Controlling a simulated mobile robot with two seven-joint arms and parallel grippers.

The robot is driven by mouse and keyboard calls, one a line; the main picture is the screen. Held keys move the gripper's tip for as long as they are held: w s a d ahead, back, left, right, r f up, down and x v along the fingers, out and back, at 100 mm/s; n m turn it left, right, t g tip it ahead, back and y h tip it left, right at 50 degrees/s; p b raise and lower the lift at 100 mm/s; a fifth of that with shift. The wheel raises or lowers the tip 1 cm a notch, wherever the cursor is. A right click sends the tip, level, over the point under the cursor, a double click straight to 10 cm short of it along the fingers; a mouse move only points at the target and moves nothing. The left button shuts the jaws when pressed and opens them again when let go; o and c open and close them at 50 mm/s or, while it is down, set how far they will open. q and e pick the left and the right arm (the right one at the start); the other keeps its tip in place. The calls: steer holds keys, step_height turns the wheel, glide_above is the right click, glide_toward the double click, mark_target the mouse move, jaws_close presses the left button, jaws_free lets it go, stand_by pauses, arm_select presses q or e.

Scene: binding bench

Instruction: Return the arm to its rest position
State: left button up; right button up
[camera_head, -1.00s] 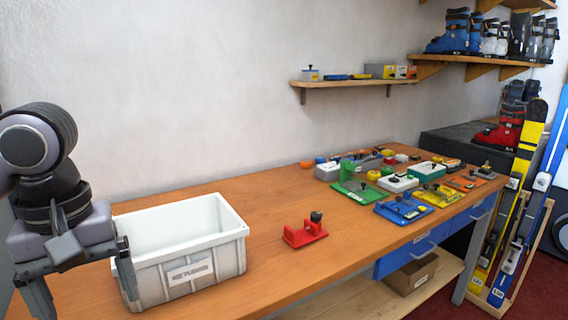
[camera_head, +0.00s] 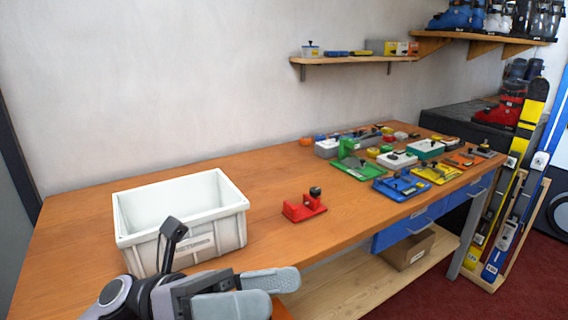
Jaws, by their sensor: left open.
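My left gripper (camera_head: 242,291) is at the bottom left of the head view, low in front of the white bin and close to the bench's front edge. It is open, and I see nothing between its jaws. Its dark and grey parts overlap the lower front of the bin in the picture; I cannot tell whether they touch it. My right gripper is not in view.
The white bin (camera_head: 229,226) stands on the wooden bench (camera_head: 80,215); the part of its inside that shows is empty. A red clamp-like piece (camera_head: 304,207) sits right of it. Several coloured fixtures, one green (camera_head: 362,170), crowd the right end. Skis (camera_head: 512,190) stand beyond.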

arm_select(q)
steer(key=w+a+f+n+t+y, duration=0.35)
steer(key=f+n+t, duration=0.3)
steer(key=n, duration=0.45)
steer(key=w+a+f+n+t+y, duration=0.25)
steer(key=f+n+t+y, duration=0.2)
steer(key=n+t, duration=0.55)
steer(key=w+a+f+n+t+y, duration=0.35)
steer(key=f+n+t, duration=0.2)
steer(key=n, duration=0.75)
steer(key=s+a+f+n+g+y, duration=0.4)
steer(key=s+f+n, duration=0.2)
steer(key=f, duration=0.5)
steer(key=s+a+f+n+g+y, duration=0.4)
steer(key=s+f+n, duration=0.3)
steer(key=f, duration=0.5)
steer(key=shift+s+a, duration=0.2)
steer(key=shift+s, duration=0.6)
